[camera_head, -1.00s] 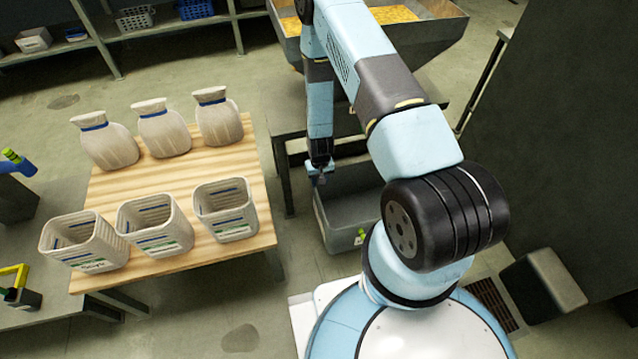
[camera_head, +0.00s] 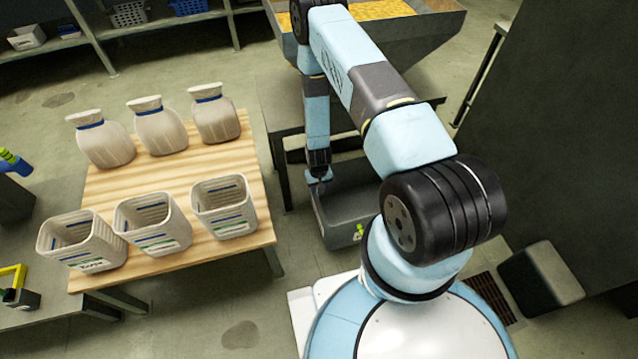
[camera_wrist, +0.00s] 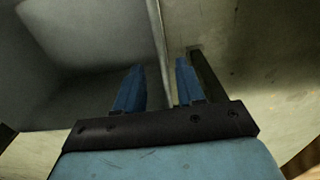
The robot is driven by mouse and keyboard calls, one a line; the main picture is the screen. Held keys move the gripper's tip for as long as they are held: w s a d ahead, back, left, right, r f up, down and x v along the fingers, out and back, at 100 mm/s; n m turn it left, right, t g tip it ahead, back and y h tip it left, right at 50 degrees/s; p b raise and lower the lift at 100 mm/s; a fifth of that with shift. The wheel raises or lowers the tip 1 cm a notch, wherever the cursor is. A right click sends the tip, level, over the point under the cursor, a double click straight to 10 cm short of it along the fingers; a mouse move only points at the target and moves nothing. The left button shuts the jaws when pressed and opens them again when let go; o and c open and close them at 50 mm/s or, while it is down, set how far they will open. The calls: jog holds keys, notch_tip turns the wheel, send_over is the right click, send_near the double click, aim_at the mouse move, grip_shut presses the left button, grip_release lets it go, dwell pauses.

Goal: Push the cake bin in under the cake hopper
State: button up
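The grey cake bin (camera_head: 345,237) stands on the floor, its far end reaching towards the dark stand below the hopper. A grey metal hopper (camera_head: 425,42) with yellow material in it stands at the top; I take it for the cake hopper. My gripper (camera_head: 318,187) is at the bin's left rim. In the wrist view, the two blue fingers of my gripper (camera_wrist: 160,82) are apart, with the bin wall (camera_wrist: 157,45) running between them. The left finger is on the bin's inner side, the right finger outside. Whether either touches the wall is unclear. My arm hides the bin's right part.
A wooden table (camera_head: 180,185) with several white baskets and sacks stands left of the bin. The dark stand (camera_head: 283,165) has a leg close to the bin's left side. A dark wall (camera_head: 570,130) and a grey box (camera_head: 540,275) are at right.

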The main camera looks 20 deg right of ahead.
aim_at(319, 200)
notch_tip(319, 200, down, 10)
jog(key=shift+r, duration=0.15)
dwell(0.3)
jog(key=shift+c, duration=0.4)
grip_shut()
dwell(1.1)
